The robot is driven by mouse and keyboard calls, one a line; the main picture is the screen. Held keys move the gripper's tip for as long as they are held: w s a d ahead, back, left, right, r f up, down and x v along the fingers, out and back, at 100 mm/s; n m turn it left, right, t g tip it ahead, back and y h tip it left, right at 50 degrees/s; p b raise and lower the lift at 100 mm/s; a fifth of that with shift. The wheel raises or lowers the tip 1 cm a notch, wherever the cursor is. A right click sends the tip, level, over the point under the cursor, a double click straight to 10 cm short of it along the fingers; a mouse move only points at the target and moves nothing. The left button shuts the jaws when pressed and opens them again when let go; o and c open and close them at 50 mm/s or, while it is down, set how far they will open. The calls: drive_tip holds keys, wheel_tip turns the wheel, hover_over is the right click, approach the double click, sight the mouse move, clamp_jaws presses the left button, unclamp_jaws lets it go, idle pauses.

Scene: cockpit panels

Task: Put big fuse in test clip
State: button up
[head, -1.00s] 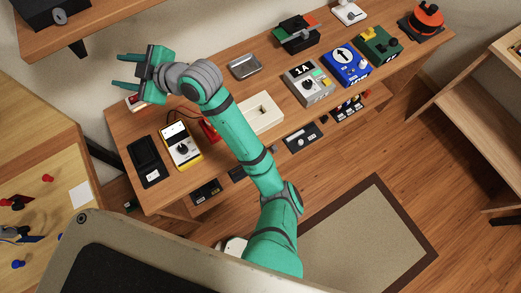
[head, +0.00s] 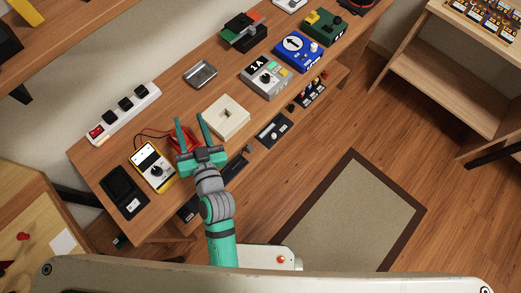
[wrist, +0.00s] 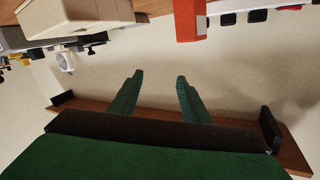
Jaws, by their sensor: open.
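My gripper (head: 190,118) is open, with nothing between its two green fingers. In the head view it is over the front part of the bench, its fingers pointing toward the wall. The wrist view also shows the open, empty fingers (wrist: 160,75). A red part (head: 181,141), possibly the test clip, sits by the fingers, with leads running toward the yellow multimeter (head: 153,168). My gripper partly hides it. A red block shows above the fingers in the wrist view (wrist: 190,20). I cannot pick out the big fuse in either view.
A cream block with a slot (head: 228,118) stands right of my fingers. A metal tray (head: 200,74) and a power strip (head: 123,115) lie farther back. A black tray (head: 124,192) is left of the multimeter. A grey 1A box (head: 264,77) stands right of the cream block.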

drive_tip(key=s+d+f+m+h, duration=0.1)
drive_tip(key=s+d+f+h, duration=0.1)
drive_tip(key=s+d, duration=0.9)
drive_tip(key=s+d+f+h, duration=0.2)
drive_tip(key=s+d+h, duration=0.3)
drive_tip(key=s+d, duration=0.6)
drive_tip(key=shift+s+f+m, duration=0.2)
drive_tip(key=shift+f+m, duration=0.15)
drive_tip(key=shift+m, duration=0.05)
